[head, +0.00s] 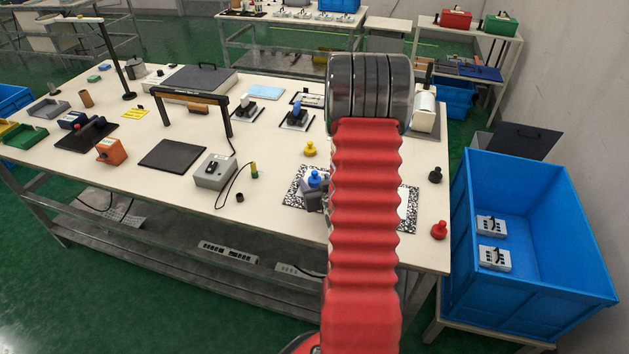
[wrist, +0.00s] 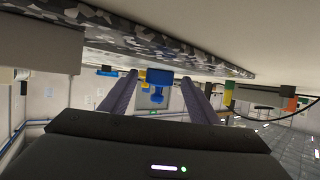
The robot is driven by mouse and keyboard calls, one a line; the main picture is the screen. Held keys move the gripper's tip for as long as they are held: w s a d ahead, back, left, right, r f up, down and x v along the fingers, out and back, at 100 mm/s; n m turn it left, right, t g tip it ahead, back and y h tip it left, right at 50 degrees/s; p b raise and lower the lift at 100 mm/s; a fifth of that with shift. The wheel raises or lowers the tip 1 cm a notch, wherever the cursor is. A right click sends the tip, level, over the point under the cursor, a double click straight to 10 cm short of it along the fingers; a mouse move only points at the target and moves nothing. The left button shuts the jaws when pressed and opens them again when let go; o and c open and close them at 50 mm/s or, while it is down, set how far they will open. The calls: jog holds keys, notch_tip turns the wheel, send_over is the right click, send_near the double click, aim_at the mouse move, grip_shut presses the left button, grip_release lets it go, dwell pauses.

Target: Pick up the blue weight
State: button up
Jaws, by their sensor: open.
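The blue weight (head: 315,178) stands on a black-and-white speckled plate (head: 408,213) near the front right of the table. The wrist view is upside down, and there the blue weight (wrist: 158,92) shows in the gap between my two fingers. My gripper (wrist: 159,82) is open, with a finger on either side of the weight in the picture; I cannot tell whether they touch it. In the head view my red arm hides most of the gripper and part of the plate. A yellow weight (head: 310,148) stands behind the blue one.
A black weight (head: 435,175) and a red weight (head: 439,230) stand at the table's right edge. A grey control box (head: 214,172) with a cable is to the left. A blue bin (head: 540,200) holding two grey devices stands right of the table.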

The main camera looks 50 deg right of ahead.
jog(key=shift+s, duration=0.1)
jog(key=shift+c, duration=0.5)
jog(key=shift+d, duration=0.1)
jog(key=c, duration=1.2)
